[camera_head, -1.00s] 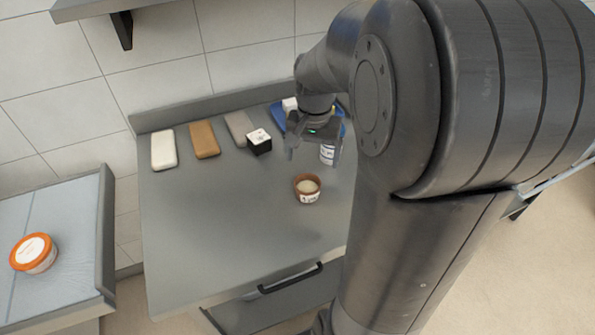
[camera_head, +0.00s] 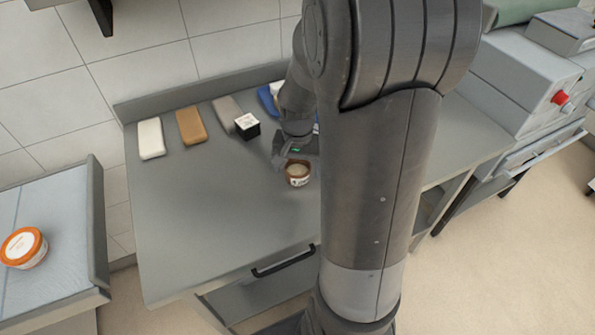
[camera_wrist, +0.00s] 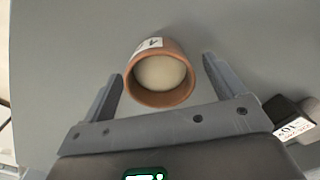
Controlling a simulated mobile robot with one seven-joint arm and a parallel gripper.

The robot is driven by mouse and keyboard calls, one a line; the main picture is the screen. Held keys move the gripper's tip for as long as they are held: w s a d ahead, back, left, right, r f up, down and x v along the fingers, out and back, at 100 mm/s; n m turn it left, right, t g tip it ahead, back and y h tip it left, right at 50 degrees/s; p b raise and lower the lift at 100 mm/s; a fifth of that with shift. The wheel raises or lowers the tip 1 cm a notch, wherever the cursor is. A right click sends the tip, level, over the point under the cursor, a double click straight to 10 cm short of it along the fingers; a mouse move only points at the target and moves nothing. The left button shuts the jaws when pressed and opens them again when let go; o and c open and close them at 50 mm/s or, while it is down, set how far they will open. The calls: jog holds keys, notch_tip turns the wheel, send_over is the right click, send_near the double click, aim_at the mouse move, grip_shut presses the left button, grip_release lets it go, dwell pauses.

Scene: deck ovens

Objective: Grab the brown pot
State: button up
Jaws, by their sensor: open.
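The brown pot (camera_head: 298,174) stands upright on the grey worktop (camera_head: 215,220). It is small, with a white label and a pale filling or lid inside its rim. In the wrist view the brown pot (camera_wrist: 160,98) lies ahead of my gripper (camera_wrist: 163,85), between the lines of the two open fingers, with a gap on each side. My gripper (camera_head: 290,160) hangs low over the pot in the head view and partly covers it. Whether a finger touches the pot I cannot tell.
A black box with a white top (camera_head: 247,126) stands behind and left of the pot. White (camera_head: 151,138), brown (camera_head: 191,127) and grey (camera_head: 226,112) blocks lie along the back. The worktop's front left is clear.

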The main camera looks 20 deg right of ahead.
jog(key=shift+c, duration=0.2)
jog(key=c, duration=1.1)
jog(key=shift+r, duration=0.15)
jog(key=shift+c, duration=0.2)
